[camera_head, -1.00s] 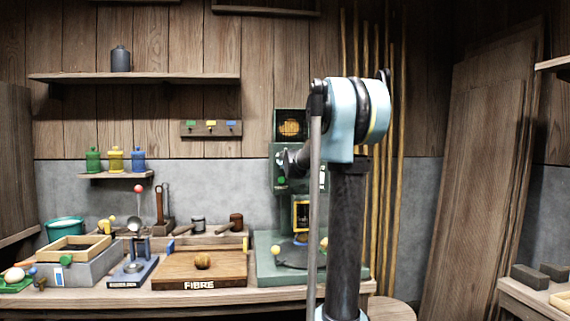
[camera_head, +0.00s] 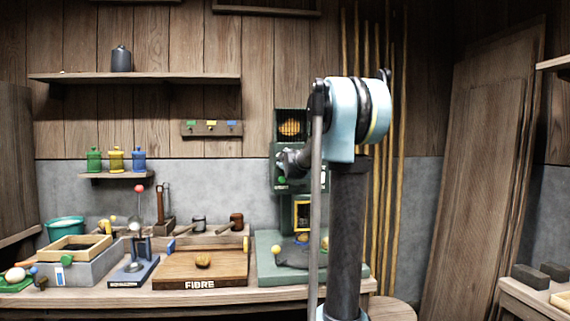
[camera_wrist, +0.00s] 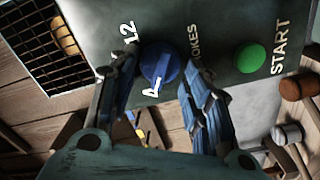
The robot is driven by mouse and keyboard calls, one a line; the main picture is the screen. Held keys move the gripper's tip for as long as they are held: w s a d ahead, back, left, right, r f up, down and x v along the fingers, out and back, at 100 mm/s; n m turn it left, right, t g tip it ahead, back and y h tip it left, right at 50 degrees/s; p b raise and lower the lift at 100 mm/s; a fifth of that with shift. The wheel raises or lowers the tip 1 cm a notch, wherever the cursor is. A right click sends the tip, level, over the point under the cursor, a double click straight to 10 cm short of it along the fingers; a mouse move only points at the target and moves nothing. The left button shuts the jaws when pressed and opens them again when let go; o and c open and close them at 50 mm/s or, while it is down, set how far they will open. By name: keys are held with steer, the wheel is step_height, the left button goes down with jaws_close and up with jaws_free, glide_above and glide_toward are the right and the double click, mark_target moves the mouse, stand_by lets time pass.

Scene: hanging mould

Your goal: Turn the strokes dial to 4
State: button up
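The strokes dial (camera_wrist: 159,62) is a round blue knob on the dark green panel in the wrist view. White markings stand around it: "12" at its upper left, what looks like a "4" below it, and partly hidden lettering ending in "OKES" to its right. Its pointer is not clear. My gripper (camera_wrist: 160,70) has one finger on each side of the dial, with what look like narrow gaps. The left finger covers part of the markings. In the head view my gripper (camera_head: 284,160) is at the front of the green machine (camera_head: 288,185), and the dial is hidden there.
A green START button (camera_wrist: 250,58) sits right of the dial in the wrist view. A dark grille (camera_wrist: 45,45) lies to the left.

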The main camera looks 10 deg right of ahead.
steer(key=shift+s+d, duration=0.1)
steer(key=shift+s, duration=0.05)
steer(key=s, duration=1.1)
steer(key=shift+s+d, duration=0.15)
steer(key=shift+s, duration=0.15)
steer(key=s+d+f+m+g+h, duration=0.2)
steer(key=s+d+f+m+g, duration=0.2)
steer(key=s+f, duration=0.6)
steer(key=s+d+f+m+g+h, duration=0.25)
steer(key=s+d+f+m, duration=0.2)
steer(key=s+f, duration=0.55)
steer(key=s+a+f+m+g+y, duration=0.1)
steer(key=s+a+f+g, duration=0.3)
steer(key=s+f, duration=0.6)
steer(key=s+a+f+m+g+y, duration=0.2)
steer(key=s+a+f+g+y, duration=0.1)
steer(key=s+f, duration=0.8)
steer(key=s+a+g, duration=0.1)
steer(key=s+g, duration=0.1)
steer(key=s, duration=0.2)
steer(key=shift+f, duration=0.25)
steer(key=shift+m+y, duration=0.25)
